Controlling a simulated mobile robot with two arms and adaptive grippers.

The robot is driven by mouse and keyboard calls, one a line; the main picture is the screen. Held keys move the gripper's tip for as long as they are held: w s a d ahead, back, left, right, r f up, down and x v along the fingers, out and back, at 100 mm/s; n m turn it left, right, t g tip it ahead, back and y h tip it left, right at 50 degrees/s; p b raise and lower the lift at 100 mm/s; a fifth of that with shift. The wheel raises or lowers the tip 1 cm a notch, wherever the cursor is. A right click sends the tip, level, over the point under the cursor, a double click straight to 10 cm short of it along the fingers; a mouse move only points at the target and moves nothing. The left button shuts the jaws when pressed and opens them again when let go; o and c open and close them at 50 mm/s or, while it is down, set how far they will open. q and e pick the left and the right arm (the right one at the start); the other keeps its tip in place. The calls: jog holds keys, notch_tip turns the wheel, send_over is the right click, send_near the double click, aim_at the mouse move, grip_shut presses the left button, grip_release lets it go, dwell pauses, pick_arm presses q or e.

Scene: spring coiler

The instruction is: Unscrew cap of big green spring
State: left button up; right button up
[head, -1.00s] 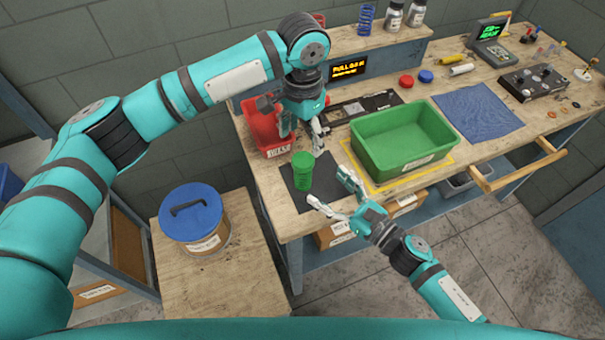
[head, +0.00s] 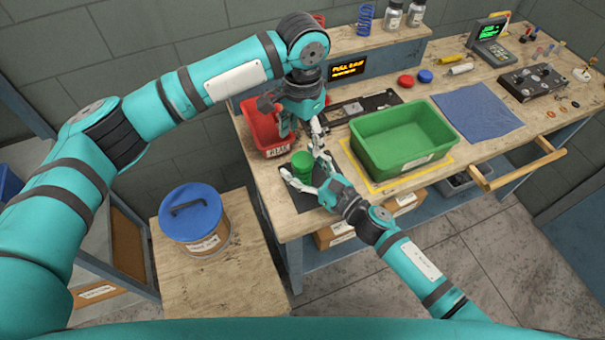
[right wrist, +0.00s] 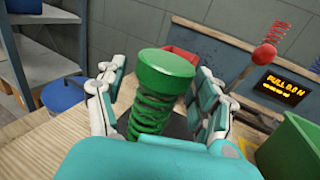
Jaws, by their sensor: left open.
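The big green spring (right wrist: 150,118) stands upright on a dark mat (head: 312,208) at the near left of the bench. Its round green cap (right wrist: 166,70) sits on top, and both also show in the head view, where the cap (head: 302,160) is seen from above. My right gripper (head: 304,170) is open, with one finger on each side of the spring; in the right wrist view gaps show beside the coils. My left gripper (head: 301,139) is open and empty, pointing down just above and behind the cap.
A red bin (head: 262,133) stands behind the mat, close to my left gripper. A green bin (head: 400,158) stands to the right on a yellow-outlined area. A lit display (head: 347,68) is on the back ledge. A blue-lidded bucket (head: 190,208) stands on a lower table at left.

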grip_shut()
dwell(0.3)
